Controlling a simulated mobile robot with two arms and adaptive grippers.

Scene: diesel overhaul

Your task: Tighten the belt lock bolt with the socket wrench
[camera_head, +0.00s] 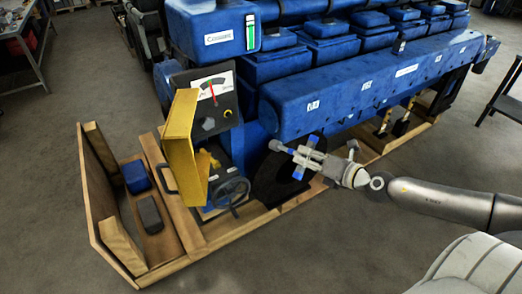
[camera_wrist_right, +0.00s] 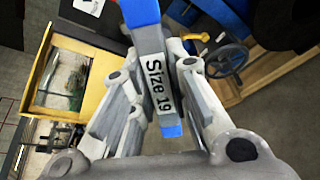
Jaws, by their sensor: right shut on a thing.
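My right gripper (camera_head: 312,162) is shut on the socket wrench (camera_head: 312,141), a grey tool with blue ends. In the right wrist view the wrench (camera_wrist_right: 158,85) sits between the fingers and bears the label "Size 19". The end appears apart from the yellow belt guard (camera_head: 181,150) and the black handwheel (camera_head: 231,192). I cannot make out the belt lock bolt. My left gripper is not in view.
A gauge panel (camera_head: 211,100) stands behind the yellow guard. The blue engine (camera_head: 350,85) fills the back on a wooden pallet (camera_head: 230,232). A blue block (camera_head: 136,176) and a grey block (camera_head: 150,214) lie in the wooden tray at left. The floor in front is clear.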

